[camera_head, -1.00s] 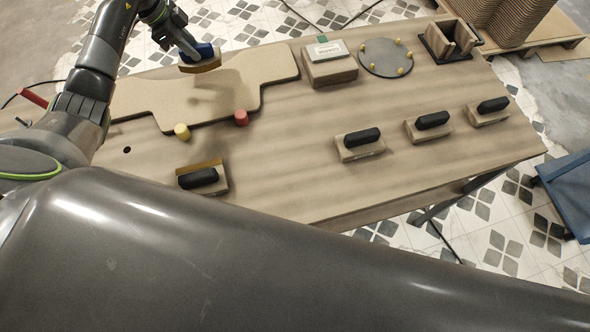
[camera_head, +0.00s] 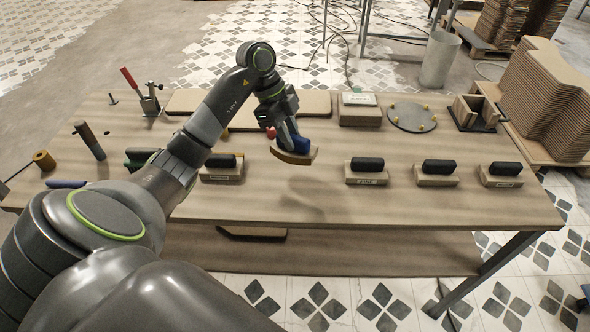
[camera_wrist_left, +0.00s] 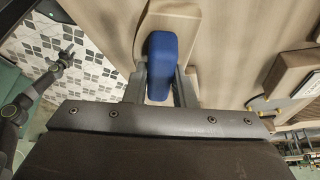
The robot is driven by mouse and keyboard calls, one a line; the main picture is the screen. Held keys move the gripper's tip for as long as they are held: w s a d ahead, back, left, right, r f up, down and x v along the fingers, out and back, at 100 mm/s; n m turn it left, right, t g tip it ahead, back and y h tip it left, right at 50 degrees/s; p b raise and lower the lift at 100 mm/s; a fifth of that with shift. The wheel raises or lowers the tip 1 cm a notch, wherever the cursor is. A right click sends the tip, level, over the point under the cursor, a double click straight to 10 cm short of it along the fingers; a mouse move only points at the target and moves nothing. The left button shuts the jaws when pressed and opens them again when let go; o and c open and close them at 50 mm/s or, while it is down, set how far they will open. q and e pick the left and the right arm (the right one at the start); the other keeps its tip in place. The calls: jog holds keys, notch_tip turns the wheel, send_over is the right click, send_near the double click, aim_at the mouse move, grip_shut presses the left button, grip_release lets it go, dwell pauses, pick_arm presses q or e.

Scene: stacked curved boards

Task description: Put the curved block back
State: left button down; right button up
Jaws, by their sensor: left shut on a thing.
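My left gripper (camera_head: 287,132) is shut on the blue handle of the curved block (camera_head: 293,157). The block has a curved tan wooden base and is held above the middle of the table, its shadow lying below. In the left wrist view, the blue handle (camera_wrist_left: 161,68) sits between the two fingers and the wooden base lies beyond it. Several black-handled wooden blocks stand in a row on the table: one (camera_head: 222,173) left of the held block, others (camera_head: 367,171) (camera_head: 437,172) (camera_head: 501,174) to its right. An arm with a small gripper (camera_wrist_left: 67,56) shows at the left of the wrist view; its jaws are unclear.
A flat tan board (camera_head: 315,103) lies at the back, partly hidden by my arm. A box (camera_head: 360,113), a round grey plate (camera_head: 411,117) with yellow pegs and a wooden holder (camera_head: 475,113) stand back right. Stacked curved boards (camera_head: 545,105) are beyond. The table front centre is clear.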

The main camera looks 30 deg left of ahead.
aim_at(291, 156)
pick_arm(q)
notch_tip(291, 156, down, 3)
jog(key=shift+w+a+r, duration=0.1)
jog(key=shift+r, duration=0.05)
notch_tip(291, 156, down, 4)
jog(key=shift+r+p, duration=0.25)
jog(key=shift+p, duration=0.2)
jog(key=shift+f, duration=0.35)
pick_arm(e)
jog(key=shift+r, duration=0.55)
pick_arm(q)
jog(key=shift+f, duration=0.15)
jog(key=c, duration=1.2)
grip_release()
pick_arm(e)
jog(key=shift+f, duration=0.1)
